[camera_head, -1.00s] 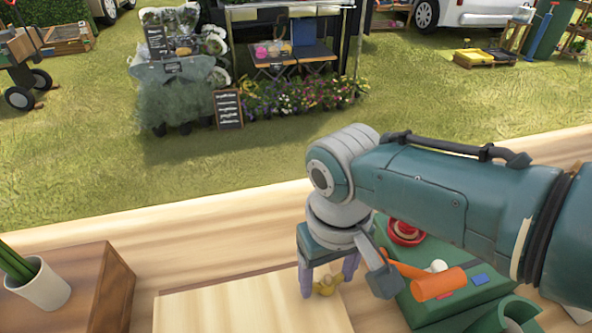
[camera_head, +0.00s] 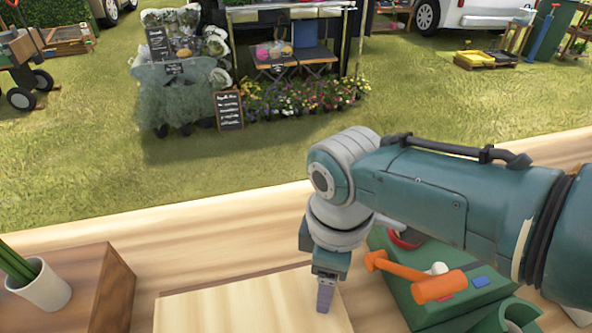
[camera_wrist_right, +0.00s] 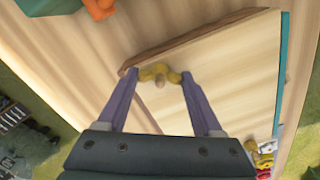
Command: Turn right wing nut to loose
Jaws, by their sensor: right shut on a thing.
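The brass-yellow wing nut (camera_wrist_right: 158,74) shows in the right wrist view, on the edge of a pale wooden board (camera_wrist_right: 215,70). My right gripper (camera_wrist_right: 157,80) has its two purple fingers closed against the nut's wings, one on each side. In the head view my right gripper (camera_head: 325,297) points down at the right part of the pale board (camera_head: 245,308). There the fingers hide the nut. My left gripper is not in view.
An orange mallet (camera_head: 420,278) lies on a green case (camera_head: 400,300) close to the right of my gripper. A brown wooden box (camera_head: 100,285) and a white pot (camera_head: 45,290) with green stems stand at the left. The table behind the board is clear.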

